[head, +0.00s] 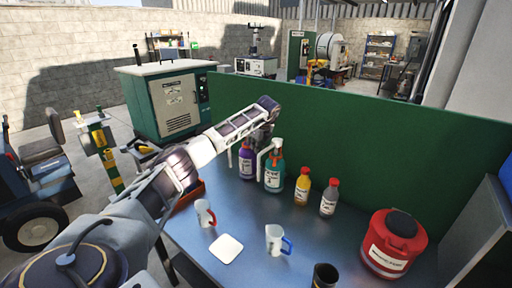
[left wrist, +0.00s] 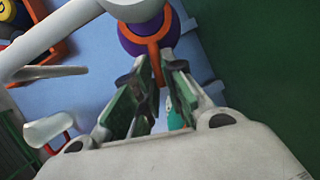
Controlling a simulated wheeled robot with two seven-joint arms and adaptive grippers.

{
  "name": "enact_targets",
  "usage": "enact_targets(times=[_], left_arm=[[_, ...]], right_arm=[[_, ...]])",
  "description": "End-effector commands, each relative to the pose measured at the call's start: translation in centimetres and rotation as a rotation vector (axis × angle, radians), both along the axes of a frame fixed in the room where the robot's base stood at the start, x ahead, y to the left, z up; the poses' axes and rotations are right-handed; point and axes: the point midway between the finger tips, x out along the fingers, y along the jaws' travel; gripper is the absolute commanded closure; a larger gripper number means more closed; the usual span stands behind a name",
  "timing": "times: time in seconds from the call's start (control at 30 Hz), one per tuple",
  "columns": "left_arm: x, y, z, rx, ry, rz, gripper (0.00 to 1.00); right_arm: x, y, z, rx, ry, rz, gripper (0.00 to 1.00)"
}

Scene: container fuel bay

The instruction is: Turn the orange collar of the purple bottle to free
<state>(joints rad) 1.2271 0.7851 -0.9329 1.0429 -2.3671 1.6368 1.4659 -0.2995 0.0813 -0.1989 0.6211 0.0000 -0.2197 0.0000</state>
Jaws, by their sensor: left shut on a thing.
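The purple bottle (head: 246,164) stands upright on the blue table near the green partition, with a white head on top. In the left wrist view the purple bottle (left wrist: 134,47) shows at the top, ringed by the orange collar (left wrist: 141,40). A tab of the collar reaches down between the fingers. My left gripper (left wrist: 155,72) is shut on this tab. In the head view my left arm reaches over from the left, and its gripper (head: 262,138) is partly hidden near the bottle tops. The collar's far side is hidden. My right gripper is not in view.
A teal bottle (head: 273,174) stands close to the right of the purple one. A yellow bottle (head: 301,190) and a grey bottle (head: 328,202) are farther right. Mugs (head: 204,215) (head: 275,238), a white coaster (head: 227,249) and a red canister (head: 388,250) stand nearer. The green partition (head: 350,140) rises behind.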

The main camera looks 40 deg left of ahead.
Motion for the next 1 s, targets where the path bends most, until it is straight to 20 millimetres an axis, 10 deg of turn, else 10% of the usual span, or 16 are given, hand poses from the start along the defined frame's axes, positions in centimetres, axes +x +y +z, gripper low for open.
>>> enact_targets(times=[0.43,0.5,1.0], left_arm=[[0.16,0.0,0.2,0.001,-0.005,0.01,1.0],[0.17,-0.01,0.2,0.001,-0.005,0.01,0.79],[0.0,-0.18,0.59,0.001,-0.002,0.01,0.79]], right_arm=[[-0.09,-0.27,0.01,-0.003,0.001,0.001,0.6],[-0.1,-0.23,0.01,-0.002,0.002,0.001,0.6],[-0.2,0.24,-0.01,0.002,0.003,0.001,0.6]])
